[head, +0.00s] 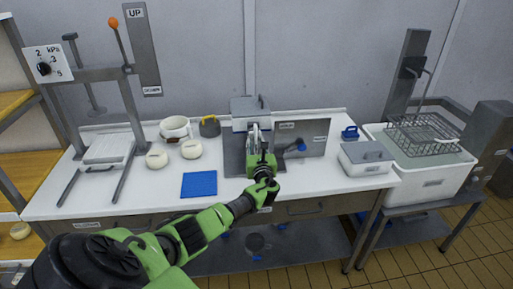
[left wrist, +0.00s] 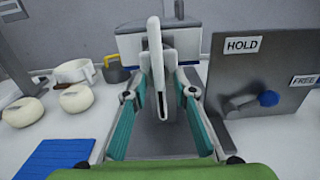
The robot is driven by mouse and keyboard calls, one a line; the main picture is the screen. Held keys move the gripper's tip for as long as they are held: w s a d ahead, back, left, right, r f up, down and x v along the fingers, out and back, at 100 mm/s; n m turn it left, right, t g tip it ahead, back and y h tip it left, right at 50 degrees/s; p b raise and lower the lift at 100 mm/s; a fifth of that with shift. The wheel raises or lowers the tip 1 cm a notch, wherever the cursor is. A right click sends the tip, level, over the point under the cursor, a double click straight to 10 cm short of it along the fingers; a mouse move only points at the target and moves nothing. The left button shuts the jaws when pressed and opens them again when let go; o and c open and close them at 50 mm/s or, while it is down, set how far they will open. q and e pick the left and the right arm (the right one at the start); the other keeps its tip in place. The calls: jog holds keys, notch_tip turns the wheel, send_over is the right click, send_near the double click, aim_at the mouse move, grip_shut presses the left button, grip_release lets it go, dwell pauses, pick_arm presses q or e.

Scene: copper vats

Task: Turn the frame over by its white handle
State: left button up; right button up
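The white handle (left wrist: 155,50) stands upright in the left wrist view, in front of a white and grey box-like body (left wrist: 133,42). In the head view this body (head: 243,122) sits on a grey metal stand at the middle of the table. I cannot tell how much of it is the frame. My left gripper (left wrist: 160,75) is open, its teal-lined fingers on either side of the handle; I cannot tell whether they touch it. In the head view the gripper (head: 257,150) hides part of the handle. My right gripper is not in view.
A grey plate (left wrist: 262,70) marked HOLD and FREE, with a blue-knobbed lever (left wrist: 255,101), stands close right. Pale cheeses (head: 191,149), a white pot (head: 175,127) and a blue mat (head: 199,184) lie left. A lidded box (head: 365,160) stands right.

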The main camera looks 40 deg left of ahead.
pick_arm(q)
jog(key=v, duration=1.2)
jog(key=shift+a, duration=0.1)
